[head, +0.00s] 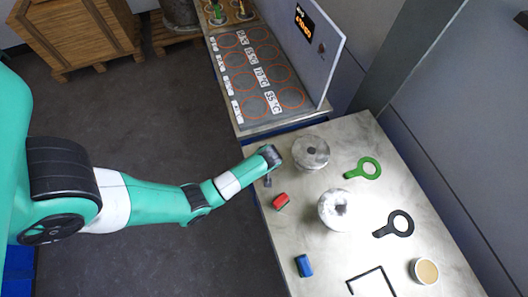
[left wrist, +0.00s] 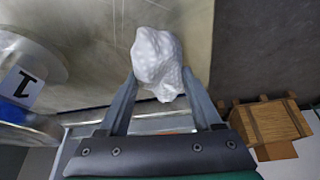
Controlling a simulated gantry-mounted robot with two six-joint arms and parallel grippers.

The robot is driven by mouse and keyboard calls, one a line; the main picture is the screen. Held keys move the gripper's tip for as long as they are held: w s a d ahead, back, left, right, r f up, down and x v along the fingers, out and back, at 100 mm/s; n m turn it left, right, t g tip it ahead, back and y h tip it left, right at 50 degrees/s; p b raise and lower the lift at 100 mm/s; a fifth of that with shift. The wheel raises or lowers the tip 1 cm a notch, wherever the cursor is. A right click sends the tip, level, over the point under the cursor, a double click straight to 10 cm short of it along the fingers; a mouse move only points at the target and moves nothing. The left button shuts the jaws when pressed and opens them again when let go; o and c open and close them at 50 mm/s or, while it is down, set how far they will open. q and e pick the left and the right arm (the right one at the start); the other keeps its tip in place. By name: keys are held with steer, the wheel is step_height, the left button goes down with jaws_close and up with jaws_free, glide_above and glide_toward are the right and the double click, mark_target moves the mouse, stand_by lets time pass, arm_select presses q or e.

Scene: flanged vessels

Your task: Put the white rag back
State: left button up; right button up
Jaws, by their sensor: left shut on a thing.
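The white rag (left wrist: 158,62), crumpled and dotted, is between the fingertips of my left gripper (left wrist: 162,78) in the left wrist view. The gripper is shut on it. In the head view my left gripper (head: 269,171) is at the left edge of the metal table (head: 375,140), left of the rear flanged vessel (head: 311,153). The rag is hidden in the head view. A black angular outline (head: 370,273) lies at the table's front, with its lower part cut off by the frame. My right gripper is not in view.
A second vessel (head: 334,210) stands nearer. A red block (head: 281,201), blue block (head: 304,265), green ring tool (head: 367,169), black ring tool (head: 399,224) and cup (head: 426,271) are around it. A heating panel (head: 245,90) is behind. A vessel labelled 1 (left wrist: 28,78) is close in the wrist view.

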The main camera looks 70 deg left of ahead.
arm_select(q)
steer(key=o, duration=1.3)
steer(key=p+v, duration=0.4)
steer(key=v, duration=0.8)
steer(key=shift+r+p, duration=0.15)
steer(key=shift+p, duration=0.2)
steer(key=shift+a, duration=0.1)
